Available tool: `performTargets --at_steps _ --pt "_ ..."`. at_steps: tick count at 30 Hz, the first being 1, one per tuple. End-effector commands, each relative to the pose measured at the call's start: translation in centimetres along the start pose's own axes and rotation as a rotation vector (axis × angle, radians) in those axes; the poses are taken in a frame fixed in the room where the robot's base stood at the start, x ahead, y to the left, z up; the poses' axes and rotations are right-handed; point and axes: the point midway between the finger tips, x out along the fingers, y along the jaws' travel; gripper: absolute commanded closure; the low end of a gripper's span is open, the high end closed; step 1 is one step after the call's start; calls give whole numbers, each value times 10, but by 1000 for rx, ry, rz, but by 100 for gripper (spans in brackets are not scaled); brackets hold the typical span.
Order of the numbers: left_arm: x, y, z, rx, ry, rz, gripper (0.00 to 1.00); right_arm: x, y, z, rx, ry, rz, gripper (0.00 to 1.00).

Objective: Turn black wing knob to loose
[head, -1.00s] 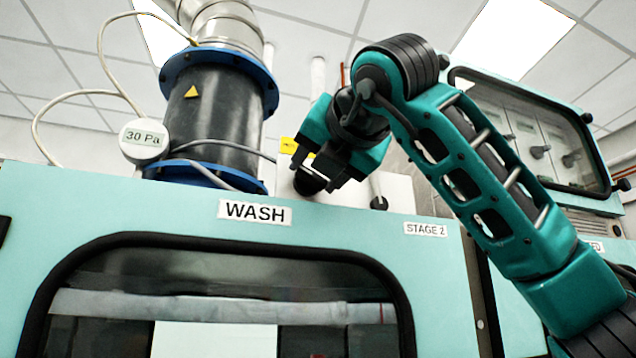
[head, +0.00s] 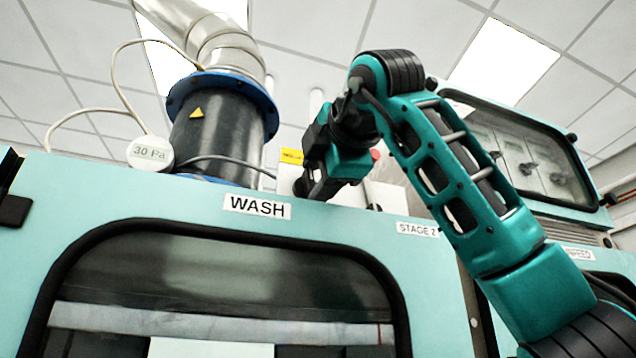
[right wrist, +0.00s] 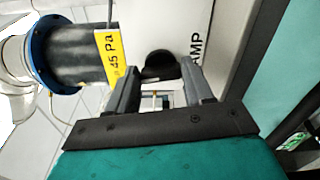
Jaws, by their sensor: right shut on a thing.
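The black wing knob (right wrist: 160,66) sits on a white box (head: 372,192) behind the top edge of the teal machine. In the right wrist view it lies between my right gripper's two grey fingers (right wrist: 159,70), and the gripper is shut on it. In the head view my right gripper (head: 306,188) reaches down to the box front from the upper right and mostly hides the knob. The knob's turn angle cannot be told. My left gripper is not in view.
A yellow 45 Pa label (right wrist: 109,57) is close beside the left finger. A dark duct (head: 222,130) with blue flanges and a round 30 Pa gauge (head: 150,152) stand to the left. The WASH panel edge (head: 257,206) runs just below the gripper.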

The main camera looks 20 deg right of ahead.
Motion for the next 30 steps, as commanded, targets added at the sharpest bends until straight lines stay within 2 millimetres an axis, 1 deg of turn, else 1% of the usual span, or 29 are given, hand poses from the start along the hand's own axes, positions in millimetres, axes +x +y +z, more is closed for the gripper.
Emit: performTargets --at_steps 1,8,18,24,30 --pt "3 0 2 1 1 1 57 0 -3 -1 46 0 -1 79" --pt "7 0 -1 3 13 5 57 0 -4 0 263 -1 -1 79" --pt "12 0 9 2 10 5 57 0 -4 -1 533 0 -1 79" --pt "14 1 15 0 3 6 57 0 -4 -1 635 0 -2 79" --pt "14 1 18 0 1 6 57 0 -4 -2 689 0 -3 79"
